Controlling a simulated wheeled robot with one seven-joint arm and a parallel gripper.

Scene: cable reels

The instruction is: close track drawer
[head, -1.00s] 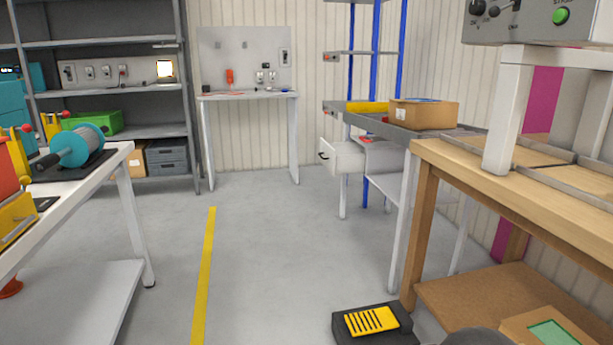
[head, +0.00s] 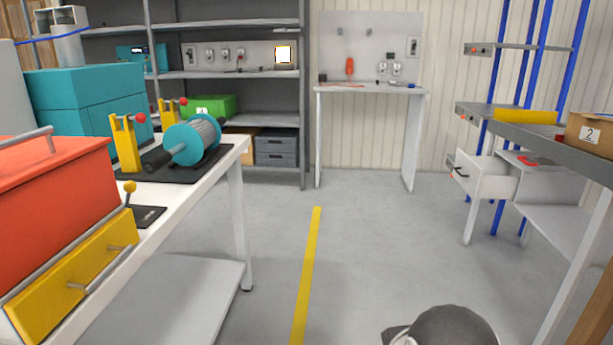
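A white drawer (head: 486,182) sticks out to the left from a white housing (head: 560,190) beneath the grey bench at the right, so it stands open. Its dark handle (head: 459,170) is on the left-facing front. A yellow drawer front (head: 72,282) with a grey bar handle shows below a red box (head: 58,195) at the lower left; I cannot tell whether it is out. No label shows which one is the track drawer. My gripper is not in view; only a dark rounded part of my own arm shows at the bottom edge.
A white table (head: 226,165) at the left carries a teal cable reel (head: 192,142). The grey bench (head: 545,137) at the right holds a cardboard box (head: 592,135). Between them the floor (head: 370,240) is clear, with a yellow line (head: 310,265). Shelves stand behind.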

